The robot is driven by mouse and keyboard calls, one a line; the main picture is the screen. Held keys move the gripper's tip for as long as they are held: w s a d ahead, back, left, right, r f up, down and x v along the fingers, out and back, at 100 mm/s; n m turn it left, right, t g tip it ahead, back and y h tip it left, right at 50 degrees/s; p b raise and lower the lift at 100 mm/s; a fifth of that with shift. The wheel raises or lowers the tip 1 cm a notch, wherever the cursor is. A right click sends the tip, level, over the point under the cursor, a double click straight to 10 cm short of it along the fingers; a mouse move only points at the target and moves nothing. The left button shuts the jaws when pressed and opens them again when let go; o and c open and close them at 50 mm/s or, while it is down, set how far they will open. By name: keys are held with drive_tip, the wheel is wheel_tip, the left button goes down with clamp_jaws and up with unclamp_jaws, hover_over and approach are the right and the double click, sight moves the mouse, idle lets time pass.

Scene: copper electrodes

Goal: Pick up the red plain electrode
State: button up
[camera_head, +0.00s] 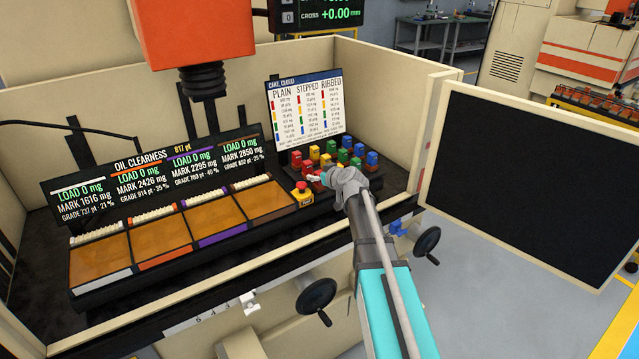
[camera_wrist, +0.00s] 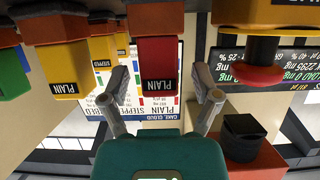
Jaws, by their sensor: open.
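The red plain electrode (camera_wrist: 158,60) is a red block with a black PLAIN label, in the upper middle of the wrist view. My gripper (camera_wrist: 161,88) is open, with one finger on each side of the red block in that picture. Gaps show between the block and both fingers, and nothing is held. In the head view my gripper (camera_head: 322,177) is low at the front of the electrode rack, and it hides part of the nearest blocks. I cannot tell there which red block is the plain one.
A yellow PLAIN electrode (camera_wrist: 62,68) stands beside the red one. A red stop button on a yellow box (camera_head: 302,195) is close to my gripper. A chart (camera_head: 306,105) stands behind the rack. Orange oil trays (camera_head: 162,238) lie left. A dark screen (camera_head: 528,185) stands right.

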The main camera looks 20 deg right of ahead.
clamp_jaws()
drive_tip(key=shift+r, duration=0.15)
idle(0.4)
wheel_tip(320, 180, up, 3)
drive_tip(key=p, duration=0.3)
drive_tip(key=s+a+r+p, duration=0.1)
drive_tip(key=s+r+p, duration=0.8)
drive_tip(key=s, duration=0.5)
drive_tip(key=shift+r+p, duration=0.35)
drive_tip(key=shift+p, duration=0.15)
